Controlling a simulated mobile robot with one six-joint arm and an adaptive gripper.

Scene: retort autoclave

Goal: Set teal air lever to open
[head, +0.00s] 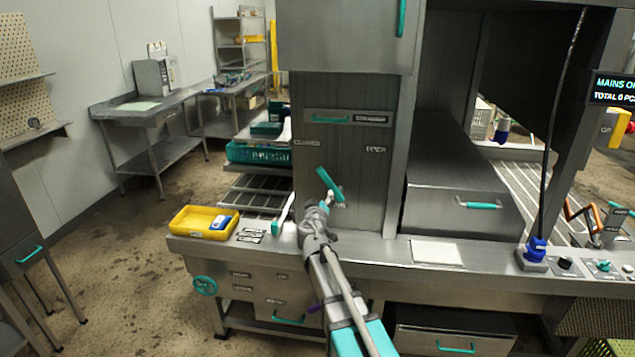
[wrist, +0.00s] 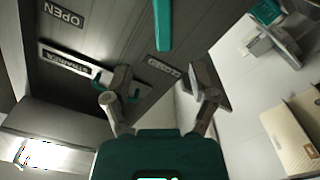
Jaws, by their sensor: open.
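The teal air lever (head: 330,185) is on the grey steel panel in the head view, tilted with its upper end to the left. The OPEN label (head: 376,149) is up and right of it, and a small, unreadable label (head: 306,142) is up and left. In the wrist view the teal lever (wrist: 162,25) shows at the top, beyond the fingertips, and the OPEN label (wrist: 63,14) is upside down at top left. My gripper (head: 318,211) is just below and left of the lever. Its fingers (wrist: 160,86) are spread, with nothing between them; lever contact cannot be told.
A teal handle with a strainer label (head: 345,118) is higher on the panel. A white lever with a teal end (head: 283,214) stands close left of my gripper. A yellow tray (head: 203,222) is on the counter's left end. A white sheet (head: 436,252) lies right.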

